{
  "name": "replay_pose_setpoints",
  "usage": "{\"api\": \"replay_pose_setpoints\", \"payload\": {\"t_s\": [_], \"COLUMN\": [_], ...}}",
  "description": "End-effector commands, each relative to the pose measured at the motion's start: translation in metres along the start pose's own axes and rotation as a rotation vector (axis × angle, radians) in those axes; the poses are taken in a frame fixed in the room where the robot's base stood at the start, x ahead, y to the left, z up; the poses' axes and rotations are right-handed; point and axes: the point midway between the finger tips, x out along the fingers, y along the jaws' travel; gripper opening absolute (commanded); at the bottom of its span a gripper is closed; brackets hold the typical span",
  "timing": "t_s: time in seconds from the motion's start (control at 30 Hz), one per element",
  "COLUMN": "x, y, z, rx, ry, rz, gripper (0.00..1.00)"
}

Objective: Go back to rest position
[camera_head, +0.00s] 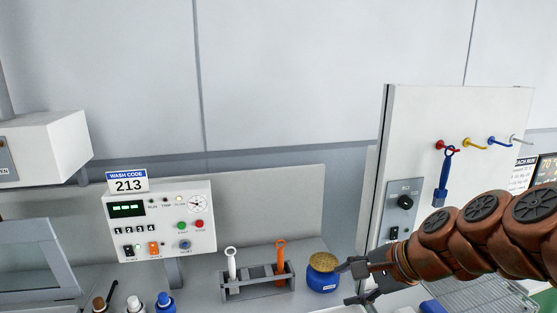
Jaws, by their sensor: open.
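My gripper (352,282) is at the lower right, at the end of my brown arm, which reaches in from the right edge. Its dark fingers are apart and nothing shows between them. The fingertips are close to a blue jar (322,279) with a tan, grainy top; I cannot tell whether they touch it. Part of the gripper is near the bottom edge of the picture.
A grey rack (257,287) holds a white and an orange tool. A control panel (160,222) stands left, with bottles (165,303) below it. A blue tool (443,178) hangs from a red hook on a white cabinet (420,130). A wire rack (490,297) lies under my arm.

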Motion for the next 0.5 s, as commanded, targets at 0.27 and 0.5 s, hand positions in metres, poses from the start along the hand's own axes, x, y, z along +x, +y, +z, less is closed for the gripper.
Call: {"api": "replay_pose_setpoints", "payload": {"t_s": [0.27,0.5], "x": [-0.001,-0.038], "y": [0.16,0.244], "z": [0.052,0.044], "rx": [-0.676,-1.006], "ry": [-0.094,-0.201], "rz": [0.506,0.802], "gripper": [0.49,0.49]}}
